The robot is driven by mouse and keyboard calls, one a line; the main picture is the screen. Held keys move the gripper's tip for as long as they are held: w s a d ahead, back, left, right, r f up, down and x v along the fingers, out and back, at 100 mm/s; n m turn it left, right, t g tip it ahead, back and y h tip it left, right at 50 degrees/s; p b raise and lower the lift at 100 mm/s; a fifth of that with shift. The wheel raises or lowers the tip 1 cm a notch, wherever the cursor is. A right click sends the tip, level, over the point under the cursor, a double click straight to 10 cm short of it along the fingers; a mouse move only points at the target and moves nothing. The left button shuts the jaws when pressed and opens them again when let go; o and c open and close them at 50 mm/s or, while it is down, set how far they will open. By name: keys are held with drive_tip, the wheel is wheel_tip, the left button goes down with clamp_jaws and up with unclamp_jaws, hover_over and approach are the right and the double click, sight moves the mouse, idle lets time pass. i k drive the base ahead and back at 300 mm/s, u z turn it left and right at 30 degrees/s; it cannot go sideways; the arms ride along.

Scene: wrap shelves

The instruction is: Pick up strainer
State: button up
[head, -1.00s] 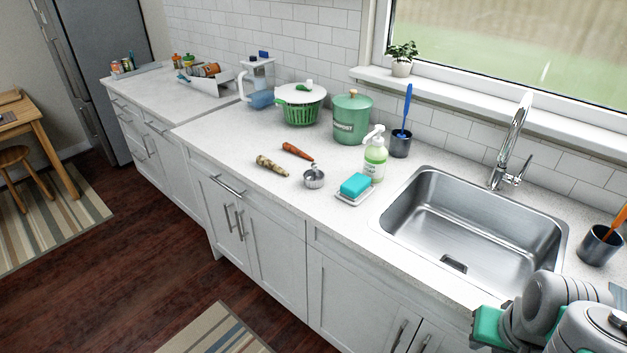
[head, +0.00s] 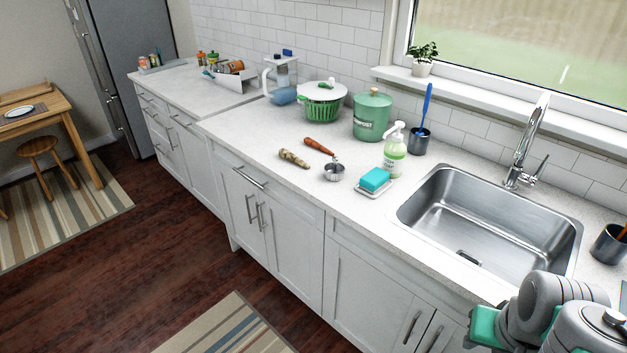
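A small round metal piece with an upright knob (head: 334,172), which looks like the strainer, stands on the white countertop. It is left of the soap dish and near the carrot, apart from both. Its fine detail is too small to make out. Part of my arm, grey and teal, shows at the lower right corner, well away from the strainer and in front of the sink's right end. My gripper's fingers do not show in this view.
Around the strainer are a carrot (head: 318,146), a parsnip-like root (head: 294,158), a teal sponge (head: 375,178) on a dish and a soap bottle (head: 395,152). A green canister (head: 371,117) stands behind. The sink (head: 480,222) lies right. The counter's front edge is clear.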

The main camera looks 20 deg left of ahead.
sight(335, 167)
drive_tip(key=u, duration=0.45)
drive_tip(key=k, duration=1.1)
drive_tip(key=u, duration=1.3)
drive_tip(key=i, duration=1.75)
drive_tip(key=z, duration=0.55)
drive_tip(key=i, duration=0.8)
drive_tip(key=z, duration=0.15)
